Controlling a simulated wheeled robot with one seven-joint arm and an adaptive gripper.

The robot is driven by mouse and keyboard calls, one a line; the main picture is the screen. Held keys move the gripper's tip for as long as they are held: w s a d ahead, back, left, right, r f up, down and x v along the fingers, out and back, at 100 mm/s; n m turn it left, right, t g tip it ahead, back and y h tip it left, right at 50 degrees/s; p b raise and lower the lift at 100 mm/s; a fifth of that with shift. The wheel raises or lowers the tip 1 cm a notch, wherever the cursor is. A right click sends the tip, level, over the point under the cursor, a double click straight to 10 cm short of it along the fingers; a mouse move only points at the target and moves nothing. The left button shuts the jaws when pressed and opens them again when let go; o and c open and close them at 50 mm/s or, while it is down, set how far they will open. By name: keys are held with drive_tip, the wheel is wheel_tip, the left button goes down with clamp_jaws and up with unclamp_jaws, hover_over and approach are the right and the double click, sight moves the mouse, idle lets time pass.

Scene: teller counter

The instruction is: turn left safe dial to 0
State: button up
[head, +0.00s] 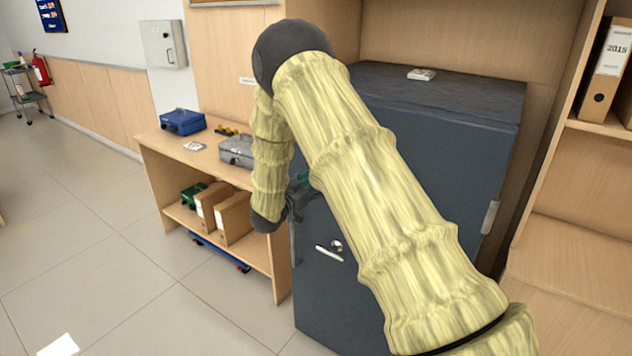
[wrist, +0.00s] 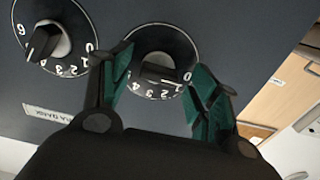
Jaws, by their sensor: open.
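The dark grey safe (head: 400,215) stands behind my arm in the head view. In the wrist view, two black dials with white numerals are on its face. One dial (wrist: 155,62) sits between the green fingers of my gripper (wrist: 160,68), nearer the safe edge beside the wooden shelving. Its knob bar lies nearly level, with one end near the 0 and 1 marks. The fingers are open on either side of the bar; contact is not clear. The other dial (wrist: 50,38) is at the upper left. In the head view, my gripper (head: 298,192) is mostly hidden by my arm.
A silver handle (head: 329,253) is on the safe front. A wooden side table (head: 185,150) stands left of the safe, holding a blue box (head: 182,121) and a grey box (head: 237,150). Open floor lies in front of the table. Wooden shelving (head: 585,200) is at the right.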

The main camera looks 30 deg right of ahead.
drive_tip(key=v, duration=1.1)
drive_tip(key=shift+f, duration=0.15)
